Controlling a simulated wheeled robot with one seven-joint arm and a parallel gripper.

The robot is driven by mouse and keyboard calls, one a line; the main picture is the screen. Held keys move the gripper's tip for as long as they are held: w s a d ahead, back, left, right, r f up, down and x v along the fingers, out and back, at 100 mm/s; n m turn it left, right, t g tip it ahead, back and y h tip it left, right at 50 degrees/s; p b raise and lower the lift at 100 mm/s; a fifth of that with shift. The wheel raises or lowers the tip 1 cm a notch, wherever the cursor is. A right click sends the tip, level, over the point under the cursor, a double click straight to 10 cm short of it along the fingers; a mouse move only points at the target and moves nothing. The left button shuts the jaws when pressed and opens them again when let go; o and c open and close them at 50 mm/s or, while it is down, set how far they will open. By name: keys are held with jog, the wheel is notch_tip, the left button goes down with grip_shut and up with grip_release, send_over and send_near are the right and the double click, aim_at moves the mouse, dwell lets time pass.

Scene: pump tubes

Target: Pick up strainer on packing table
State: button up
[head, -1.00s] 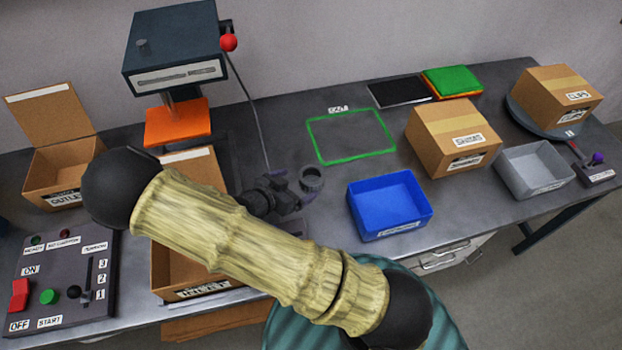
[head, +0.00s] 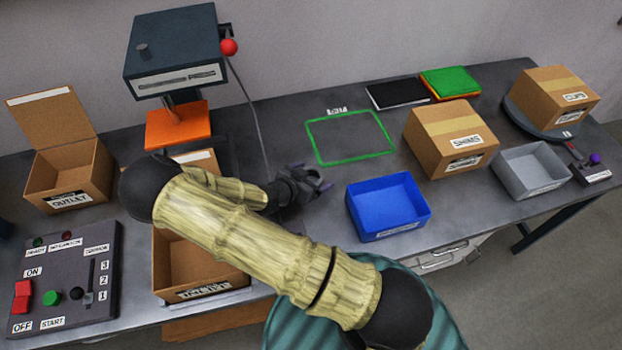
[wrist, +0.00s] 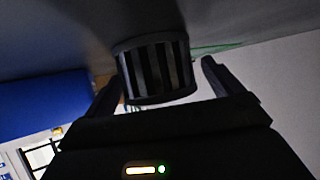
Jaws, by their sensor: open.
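The strainer is a dark, short cylinder with slatted sides (wrist: 155,72). In the wrist view it stands between the two fingers of my gripper (wrist: 160,76), with a visible gap on the right; on the left, the finger is close to it and I cannot tell whether they touch. The fingers are apart. In the head view my gripper (head: 311,178) is low over the table, left of the blue bin and near the green outlined square. There the strainer is mostly or wholly hidden by my gripper.
A blue bin (head: 390,236) stands close to the right of my gripper. An open carton (head: 160,262) lies under my arm at left. The green outlined area (head: 350,158) behind is empty. A closed carton (head: 425,125) and grey bin (head: 560,185) stand further right.

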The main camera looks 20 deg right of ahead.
jog(key=shift+w+d+f, duration=0.25)
jog(key=shift+d, duration=0.15)
jog(key=c, duration=1.2)
